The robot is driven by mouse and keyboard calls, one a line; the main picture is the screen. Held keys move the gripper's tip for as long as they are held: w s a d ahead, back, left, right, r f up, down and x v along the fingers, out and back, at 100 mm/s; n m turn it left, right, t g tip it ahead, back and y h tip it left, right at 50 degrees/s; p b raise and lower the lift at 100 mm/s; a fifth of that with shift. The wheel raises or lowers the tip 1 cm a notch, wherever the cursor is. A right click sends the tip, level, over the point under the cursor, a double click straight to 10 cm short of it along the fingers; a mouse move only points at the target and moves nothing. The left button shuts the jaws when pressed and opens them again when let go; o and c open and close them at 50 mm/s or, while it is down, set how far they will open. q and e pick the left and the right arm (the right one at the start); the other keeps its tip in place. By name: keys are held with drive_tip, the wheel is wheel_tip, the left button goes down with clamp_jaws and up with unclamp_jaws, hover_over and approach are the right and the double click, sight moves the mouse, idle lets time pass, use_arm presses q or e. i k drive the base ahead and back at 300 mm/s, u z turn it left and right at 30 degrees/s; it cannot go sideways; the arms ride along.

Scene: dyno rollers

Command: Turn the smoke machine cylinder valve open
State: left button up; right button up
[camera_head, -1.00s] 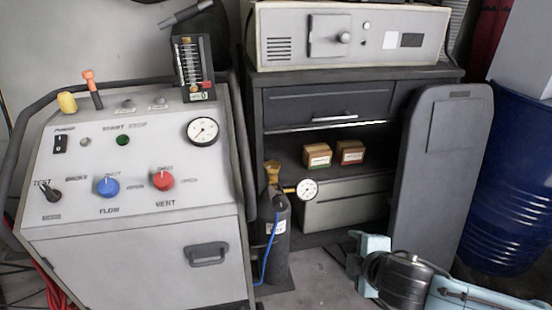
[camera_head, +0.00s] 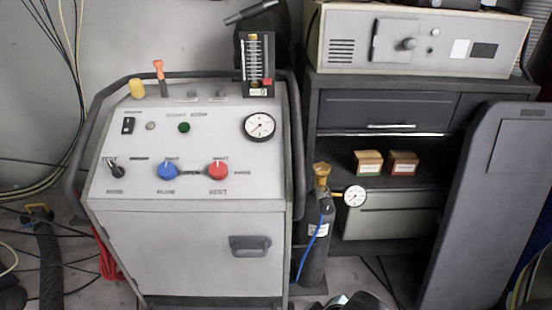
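The smoke machine (camera_head: 200,230) is a grey cabinet with a sloped panel, left of centre. A dark gas cylinder (camera_head: 313,262) stands upright on the floor at its right side. Its brass valve (camera_head: 321,172) is on top, with a small round gauge (camera_head: 355,196) to the right and a blue hose (camera_head: 312,250) running down. I cannot tell how far the valve is turned. Part of my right arm shows at the bottom edge below the cylinder, but its fingertips are not visible. My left gripper is not in view.
A dark cabinet (camera_head: 385,108) with a drawer and a shelf holding two small boxes (camera_head: 368,163) stands behind the cylinder. A grey panel (camera_head: 485,215) leans at the right. Cables and a black hose (camera_head: 48,260) lie on the floor at left.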

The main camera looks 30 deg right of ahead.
sight(322, 168)
drive_tip(key=u, duration=1.1)
drive_tip(key=k, duration=1.1)
drive_tip(key=z, duration=1.1)
drive_tip(key=i, duration=0.5)
